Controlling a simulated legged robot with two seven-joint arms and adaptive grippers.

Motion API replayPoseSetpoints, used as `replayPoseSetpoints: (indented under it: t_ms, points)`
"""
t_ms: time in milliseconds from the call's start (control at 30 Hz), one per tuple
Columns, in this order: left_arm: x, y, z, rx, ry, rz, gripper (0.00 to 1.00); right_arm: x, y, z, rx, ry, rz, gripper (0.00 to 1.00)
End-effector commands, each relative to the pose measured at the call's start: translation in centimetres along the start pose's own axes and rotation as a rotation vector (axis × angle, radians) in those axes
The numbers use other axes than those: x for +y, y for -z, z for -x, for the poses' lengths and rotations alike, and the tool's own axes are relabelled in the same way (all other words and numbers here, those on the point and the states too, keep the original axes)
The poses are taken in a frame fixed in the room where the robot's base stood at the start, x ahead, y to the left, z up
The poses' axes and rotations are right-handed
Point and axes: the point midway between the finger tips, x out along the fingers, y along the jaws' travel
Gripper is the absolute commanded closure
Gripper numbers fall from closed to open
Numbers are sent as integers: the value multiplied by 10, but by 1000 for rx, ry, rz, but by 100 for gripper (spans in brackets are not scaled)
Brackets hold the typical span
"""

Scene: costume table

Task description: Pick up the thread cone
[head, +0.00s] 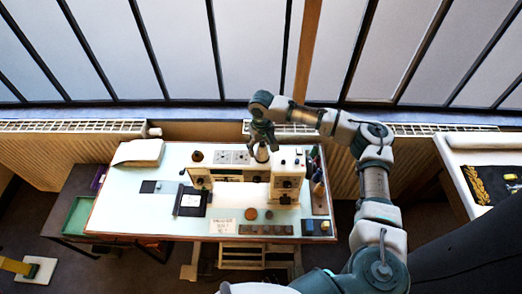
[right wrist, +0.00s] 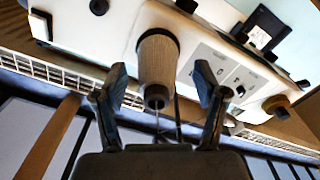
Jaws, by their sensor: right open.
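The thread cone (right wrist: 158,60) is a tan, wound cone with a dark, narrow tip, standing on the white sewing machine (right wrist: 200,45). In the head view the cone (head: 261,154) shows as a small pale shape on top of the machine (head: 228,174), partly hidden by my right gripper (head: 263,136). In the right wrist view my right gripper (right wrist: 161,85) is open, with one finger on each side of the cone's narrow end. Gaps show between the fingers and the cone, and nothing is held. My left gripper is not in view.
The pale table (head: 120,215) carries a black-and-white item (head: 190,201), a folded white cloth (head: 138,152), small round pieces (head: 251,213) and tools in a holder (head: 318,188). A radiator (head: 75,127) and window stand behind. The table's left front is mostly clear.

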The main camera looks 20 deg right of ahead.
Motion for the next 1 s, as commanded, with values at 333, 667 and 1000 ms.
replayPoseSetpoints:
  t_ms: [333, 667, 1000]
  points:
    - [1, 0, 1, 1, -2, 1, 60, -2, -1, -9, 0, -2, 1, 31]
    - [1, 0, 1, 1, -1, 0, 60, -3, 0, -9, 0, -2, 0, 94]
    - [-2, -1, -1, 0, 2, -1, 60, -1, 0, 8, 4, 1, 0, 94]
